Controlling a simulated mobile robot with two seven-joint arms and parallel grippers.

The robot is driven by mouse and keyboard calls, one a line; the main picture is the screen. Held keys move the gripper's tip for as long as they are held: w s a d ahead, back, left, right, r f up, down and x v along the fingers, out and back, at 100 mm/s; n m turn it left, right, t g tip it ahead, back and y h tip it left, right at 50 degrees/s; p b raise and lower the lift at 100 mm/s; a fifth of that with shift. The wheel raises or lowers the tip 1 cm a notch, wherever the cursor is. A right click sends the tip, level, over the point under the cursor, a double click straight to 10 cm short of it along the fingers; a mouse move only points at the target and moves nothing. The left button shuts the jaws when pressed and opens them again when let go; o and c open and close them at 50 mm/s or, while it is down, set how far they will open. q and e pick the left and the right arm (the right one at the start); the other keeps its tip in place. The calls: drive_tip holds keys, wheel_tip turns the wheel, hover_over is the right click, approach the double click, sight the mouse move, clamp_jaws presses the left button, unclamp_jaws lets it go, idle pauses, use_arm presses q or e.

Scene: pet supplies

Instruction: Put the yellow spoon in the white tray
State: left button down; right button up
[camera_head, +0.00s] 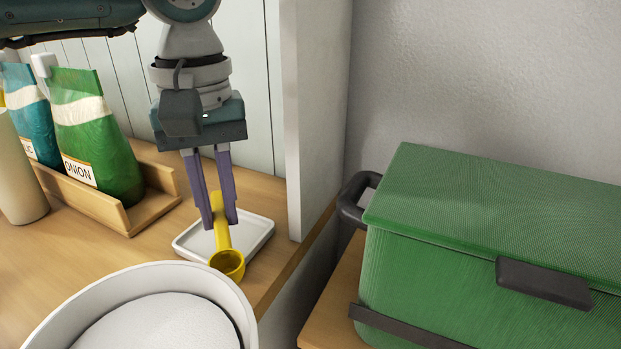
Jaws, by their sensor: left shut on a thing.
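The yellow spoon (227,262) is a scoop with a round bowl at its lower end and a handle that rises between my left gripper's fingers. My left gripper (220,222) comes down from above and is shut on the handle. The white tray (258,236) is a shallow square tray on the wooden surface, behind and below the spoon. The spoon's bowl overlaps the tray's near edge in the picture. I cannot tell whether the spoon touches the tray. My right gripper is not in view.
A white round bowl-like object (225,292) fills the lower left, close to the tray. A wooden rack (160,204) holds green (105,150) and blue (32,120) bags. A white wall panel (316,130) stands right of the tray. A green lidded box (440,275) sits at the right.

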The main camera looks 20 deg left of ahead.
sight(220, 214)
use_arm(q)
drive_tip(key=shift+f, duration=1.6)
drive_tip(key=c, duration=1.1)
unclamp_jaws()
wheel_tip(220, 214, up, 12)
